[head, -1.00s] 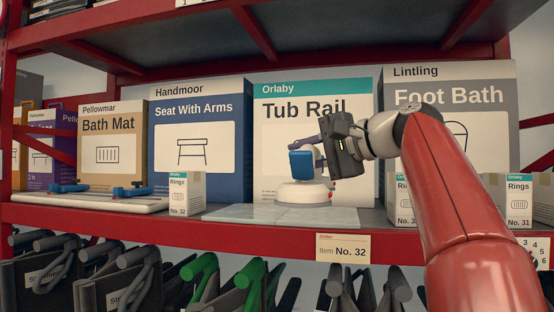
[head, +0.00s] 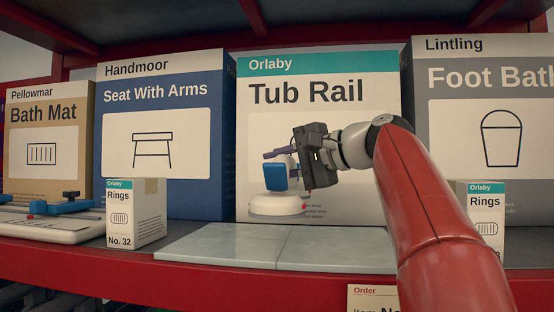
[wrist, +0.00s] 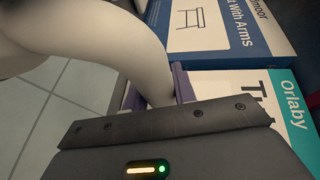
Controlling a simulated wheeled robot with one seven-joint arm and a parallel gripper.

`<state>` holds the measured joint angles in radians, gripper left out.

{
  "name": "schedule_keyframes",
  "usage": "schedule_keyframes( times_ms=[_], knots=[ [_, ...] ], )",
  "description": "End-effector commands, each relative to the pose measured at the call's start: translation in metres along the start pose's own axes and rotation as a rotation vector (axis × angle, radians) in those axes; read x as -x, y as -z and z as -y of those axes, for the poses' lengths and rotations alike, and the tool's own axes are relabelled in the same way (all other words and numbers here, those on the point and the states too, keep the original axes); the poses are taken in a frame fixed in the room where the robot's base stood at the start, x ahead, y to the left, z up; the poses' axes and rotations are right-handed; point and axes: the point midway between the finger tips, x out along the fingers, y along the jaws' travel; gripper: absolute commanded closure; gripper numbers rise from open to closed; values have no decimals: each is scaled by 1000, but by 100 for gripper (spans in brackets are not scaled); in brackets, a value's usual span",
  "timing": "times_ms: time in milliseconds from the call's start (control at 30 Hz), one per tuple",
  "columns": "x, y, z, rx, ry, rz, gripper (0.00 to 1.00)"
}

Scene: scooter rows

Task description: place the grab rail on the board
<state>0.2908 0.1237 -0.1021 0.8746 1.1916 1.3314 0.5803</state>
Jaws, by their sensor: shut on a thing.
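The grab rail (head: 276,205) shows its round white foot and a blue lever in the head view. My gripper (head: 279,153), with a dark body and purple fingers, is shut on it from the right. In the wrist view the rail's curved white bar (wrist: 120,50) passes between the purple fingers. The board (head: 215,243) is a grey tiled slab on the shelf. The rail's foot shows just above the board's back edge in the picture, apparently apart from it. The gap's depth and the rail's far foot are hard to tell.
The Tub Rail box (head: 350,200) stands behind the rail. A small Rings box (head: 136,215) stands at the board's left, and another (head: 485,215) is at the right behind my arm. A white board with blue levers (head: 50,225) lies far left. The tiled board's top is clear.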

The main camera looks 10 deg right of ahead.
Motion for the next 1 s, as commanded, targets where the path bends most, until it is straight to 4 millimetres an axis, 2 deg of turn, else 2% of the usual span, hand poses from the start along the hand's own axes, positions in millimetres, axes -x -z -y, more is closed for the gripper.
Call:
schedule_keyframes(
  times_ms=[133, 400, 600, 1000],
  knots=[
    [-4, -2, -20, -2, 1, 0, 100],
    [-9, -5, -46, 1, 2, 0, 100],
    [-10, -5, -52, 0, 2, 0, 100],
    [-10, -5, -52, 0, 1, 0, 100]
  ],
)
